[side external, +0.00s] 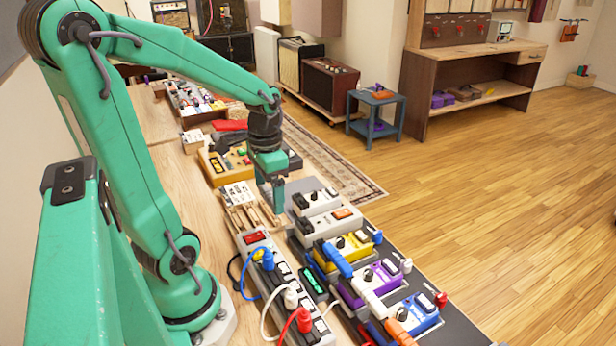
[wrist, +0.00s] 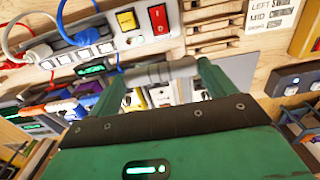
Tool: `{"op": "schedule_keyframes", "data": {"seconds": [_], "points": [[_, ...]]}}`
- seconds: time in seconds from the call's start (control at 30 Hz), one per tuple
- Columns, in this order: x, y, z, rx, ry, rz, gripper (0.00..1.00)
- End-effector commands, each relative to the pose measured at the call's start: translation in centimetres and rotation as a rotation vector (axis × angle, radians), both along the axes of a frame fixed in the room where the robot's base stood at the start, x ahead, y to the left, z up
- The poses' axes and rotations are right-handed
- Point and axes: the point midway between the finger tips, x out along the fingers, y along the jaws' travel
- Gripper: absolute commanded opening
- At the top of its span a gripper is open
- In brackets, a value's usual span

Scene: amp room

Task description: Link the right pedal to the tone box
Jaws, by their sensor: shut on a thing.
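My gripper (side external: 270,200) points down over the bench, beside the slotted wooden rack (side external: 252,216). In the wrist view its fingers (wrist: 165,74) are shut on a short grey lead (wrist: 166,71), held crosswise; its ends are partly hidden by the fingers. Pedals stand in a row on a dark board to the right of the power strip: yellow (side external: 350,247), purple (side external: 378,280) and blue (side external: 413,313). A blue link (side external: 336,259) lies beside the yellow pedal, and an orange one (side external: 400,332) beside the blue pedal. I cannot tell which unit is the tone box.
A power strip (side external: 252,237) with blue, white and red plugs runs along the board's left. A printed card (side external: 238,194) with left and mid lines stands behind the rack. Two pale pedals (side external: 314,202) stand near my gripper.

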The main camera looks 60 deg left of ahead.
Motion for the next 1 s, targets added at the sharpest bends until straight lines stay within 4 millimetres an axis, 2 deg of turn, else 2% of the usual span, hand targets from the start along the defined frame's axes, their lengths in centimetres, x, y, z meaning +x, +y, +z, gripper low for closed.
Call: {"op": "schedule_keyframes", "data": {"seconds": [0.5,0.7,1.0], "points": [[6.2,-4.7,1.8,0.000,0.001,-0.005,0.60],[7.2,-5.9,2.1,0.000,0.001,-0.001,0.60],[7.3,-6.0,2.0,0.000,0.001,0.000,0.60]]}}
